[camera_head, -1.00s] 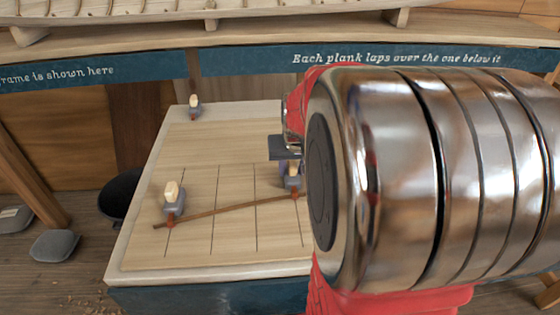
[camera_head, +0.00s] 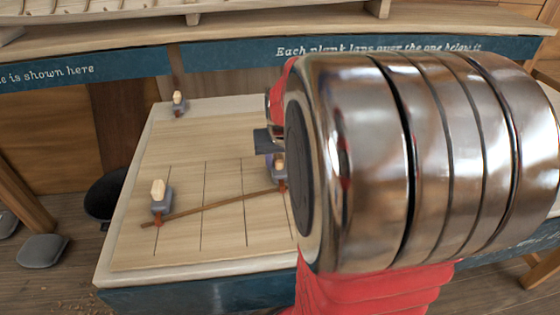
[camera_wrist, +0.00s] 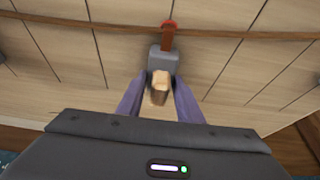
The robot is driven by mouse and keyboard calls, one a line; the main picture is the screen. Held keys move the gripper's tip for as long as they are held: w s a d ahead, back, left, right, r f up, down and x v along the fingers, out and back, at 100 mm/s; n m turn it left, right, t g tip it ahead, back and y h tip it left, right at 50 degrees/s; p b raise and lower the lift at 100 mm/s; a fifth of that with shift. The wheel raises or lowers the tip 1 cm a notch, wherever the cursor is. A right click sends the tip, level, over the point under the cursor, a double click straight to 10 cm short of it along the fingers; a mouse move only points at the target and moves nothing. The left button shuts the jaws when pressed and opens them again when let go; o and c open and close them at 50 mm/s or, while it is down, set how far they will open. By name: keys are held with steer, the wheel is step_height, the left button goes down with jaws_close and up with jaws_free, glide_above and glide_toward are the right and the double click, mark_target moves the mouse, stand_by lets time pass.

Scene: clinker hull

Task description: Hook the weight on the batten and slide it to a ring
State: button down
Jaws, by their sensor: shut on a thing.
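A thin brown batten (camera_head: 215,204) lies slantwise across the lined wooden board (camera_head: 170,142); it crosses the top of the wrist view (camera_wrist: 235,33). My gripper (camera_wrist: 158,92) is shut on the pale wooden knob of a grey weight (camera_wrist: 163,60). This weight's brown hook arm reaches the batten, with a red end at it; I cannot tell if the red is a ring. In the head view my arm partly hides the held weight (camera_head: 279,176). A second weight (camera_head: 160,200) stands near the batten's left end, its red tip at the batten.
A third weight (camera_head: 179,103) stands at the board's back left corner, away from the batten. A blue lettered strip (camera_head: 230,58) and planked hull run behind the table. My arm hides the board's right side.

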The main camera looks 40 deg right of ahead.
stand_by(0.4)
steer(key=c, duration=1.2)
jaws_free()
steer(key=shift+f, duration=0.1)
steer(key=v, duration=1.4)
steer(key=shift+f, duration=0.1)
steer(key=shift+r, duration=3.5)
steer(key=shift+d, duration=0.1)
